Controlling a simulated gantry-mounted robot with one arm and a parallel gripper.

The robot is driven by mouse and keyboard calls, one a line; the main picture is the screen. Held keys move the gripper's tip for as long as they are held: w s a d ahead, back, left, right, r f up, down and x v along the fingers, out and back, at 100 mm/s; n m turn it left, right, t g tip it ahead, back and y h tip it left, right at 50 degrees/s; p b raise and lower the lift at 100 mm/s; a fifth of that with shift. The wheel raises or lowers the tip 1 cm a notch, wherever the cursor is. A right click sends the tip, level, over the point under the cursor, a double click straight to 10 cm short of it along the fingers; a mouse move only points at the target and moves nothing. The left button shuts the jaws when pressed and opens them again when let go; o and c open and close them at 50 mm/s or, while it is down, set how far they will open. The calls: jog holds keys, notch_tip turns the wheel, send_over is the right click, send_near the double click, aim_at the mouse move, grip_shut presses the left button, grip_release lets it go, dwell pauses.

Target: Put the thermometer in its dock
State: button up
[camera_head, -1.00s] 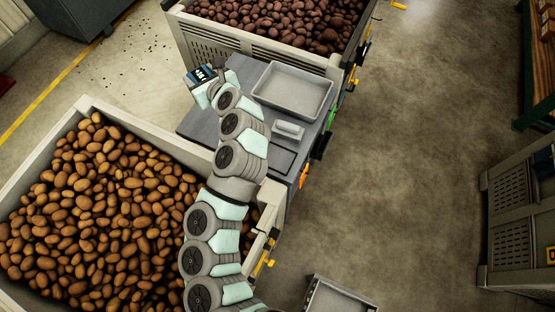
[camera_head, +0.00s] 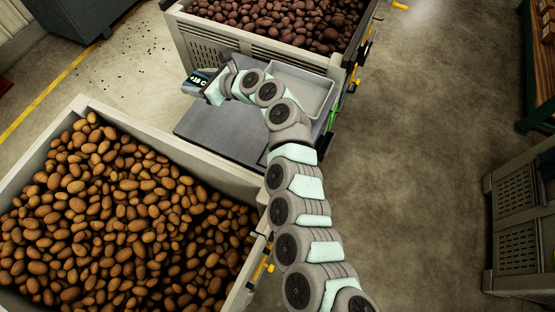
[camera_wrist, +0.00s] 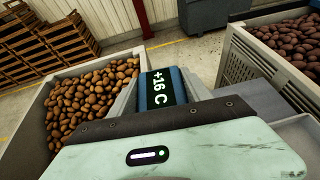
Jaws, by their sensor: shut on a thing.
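The thermometer (camera_head: 196,82) is a blue-edged block with a dark face and a white temperature readout. It also shows in the wrist view (camera_wrist: 162,90), where the readout is +16 C. My gripper (camera_head: 208,88) is shut on it and holds it out past the left edge of the grey worktop (camera_head: 215,130), near the slatted bin wall. In the wrist view the jaws stand on both sides of the thermometer. I cannot make out its dock; my arm covers the right part of the worktop.
A pale shallow tray (camera_head: 325,82) stands at the worktop's back right, partly behind my arm. A bin of brown potatoes (camera_head: 75,108) is at lower left. A bin of darker potatoes (camera_head: 205,30) is behind. The worktop's left part is clear.

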jog(key=shift+d+f, duration=0.25)
jog(key=shift+f, duration=0.25)
jog(key=s+d+f+b, duration=0.2)
jog(key=s+d+f, duration=0.1)
jog(key=d+f, duration=0.55)
jog(key=s+d+f+b, duration=0.2)
jog(key=d+f, duration=0.4)
jog(key=d, duration=0.5)
jog(key=shift+n+g, duration=0.4)
jog(key=f+b, duration=0.4)
jog(key=f, duration=0.3)
jog(key=f+b, duration=0.3)
jog(key=f, duration=0.5)
jog(key=shift+s+d+b, duration=0.1)
jog(key=shift+d+b, duration=0.1)
jog(key=shift+b, duration=0.2)
jog(key=shift+f+b, duration=2.05)
jog(key=shift+f, duration=0.4)
jog(key=o, duration=1.4)
jog(key=shift+d, duration=0.1)
